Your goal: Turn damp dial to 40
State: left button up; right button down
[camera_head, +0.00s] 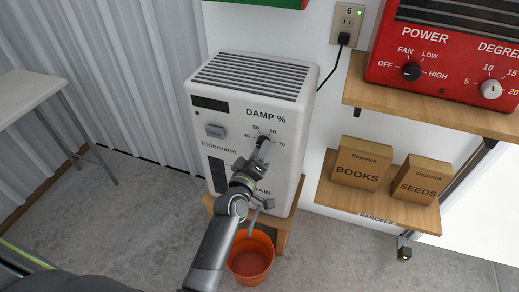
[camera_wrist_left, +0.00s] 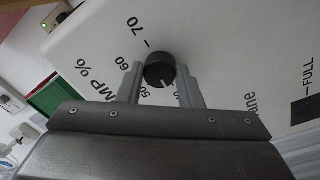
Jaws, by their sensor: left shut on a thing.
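The damp dial (camera_head: 264,138) is a small black round knob under the "DAMP %" lettering on the front of a white dehumidifier (camera_head: 232,130). Numbers from 40 to 70 are printed around it. My left gripper (camera_head: 261,148) reaches the dial from below and front. In the left wrist view the knob (camera_wrist_left: 159,68) sits between the two grey fingers (camera_wrist_left: 160,85), which are shut on it. A pale pointer mark shows on the knob's lower edge there, near the 50 side; its exact reading is unclear. The 40 is hidden in that view. My right gripper is not in view.
An orange bucket (camera_head: 250,258) stands on the floor below the dehumidifier, close to my left forearm. Wooden shelves on the right hold a red heater (camera_head: 447,50) and two boxes, BOOKS (camera_head: 361,164) and SEEDS (camera_head: 420,180). A table (camera_head: 28,95) stands at the left.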

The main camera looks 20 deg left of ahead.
pick_arm(q)
jog(key=shift+r+n, duration=0.1)
jog(key=shift+n, duration=0.2)
jog(key=o, duration=1)
jog(key=shift+c, duration=0.2)
